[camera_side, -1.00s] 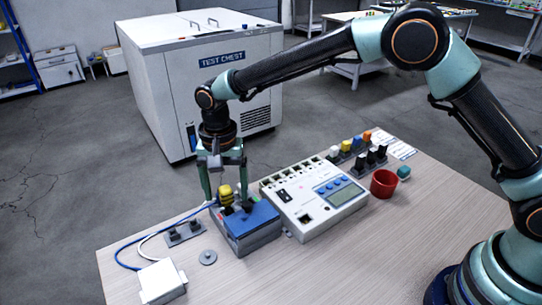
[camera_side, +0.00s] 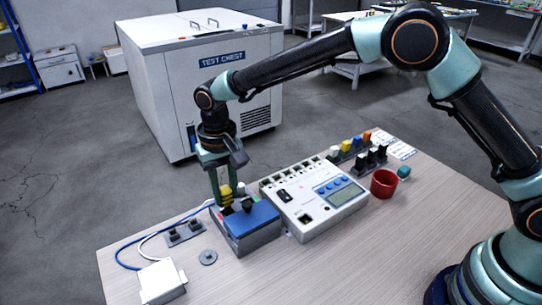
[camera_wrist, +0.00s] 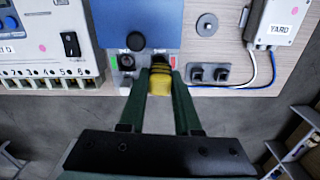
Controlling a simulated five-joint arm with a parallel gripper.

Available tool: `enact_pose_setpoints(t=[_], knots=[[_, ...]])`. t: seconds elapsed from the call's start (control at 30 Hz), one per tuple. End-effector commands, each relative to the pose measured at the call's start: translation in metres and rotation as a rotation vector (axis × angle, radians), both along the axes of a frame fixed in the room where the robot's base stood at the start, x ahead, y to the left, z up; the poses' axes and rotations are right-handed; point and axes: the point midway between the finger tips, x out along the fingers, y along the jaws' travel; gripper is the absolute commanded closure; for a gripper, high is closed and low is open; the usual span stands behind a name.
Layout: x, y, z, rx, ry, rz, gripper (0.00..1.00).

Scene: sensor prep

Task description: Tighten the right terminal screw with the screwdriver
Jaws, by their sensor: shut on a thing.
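A grey box with a blue lid (camera_side: 257,217) stands at the table's far edge; its lid (camera_wrist: 135,20) with a dark round knob also shows in the wrist view. A yellow screwdriver with black bands (camera_side: 226,193) stands roughly upright over the box's terminal end. In the wrist view the screwdriver (camera_wrist: 160,76) is over the right terminal, and its handle hides the screw. My gripper (camera_side: 223,196) is shut on the handle; the fingers (camera_wrist: 157,80) flank it in the wrist view. The left terminal (camera_wrist: 126,62) is uncovered. Whether the tip sits in the screw cannot be told.
A white meter unit (camera_side: 315,200) stands close to the right of the box. A red cup (camera_side: 384,183) is farther right. A dark two-post holder (camera_side: 184,232), a grey disc (camera_side: 208,257) and a white cabled box (camera_side: 161,281) lie left. The front table is clear.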

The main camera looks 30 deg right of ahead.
Motion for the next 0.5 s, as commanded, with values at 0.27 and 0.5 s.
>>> enact_pose_setpoints(t=[0.27,0.5], knots=[[0.0000,0.0001,0.0001,0.000,0.000,-0.207,1.00],[-0.0002,0.0000,-0.0001,-0.001,0.001,-0.517,1.00]])
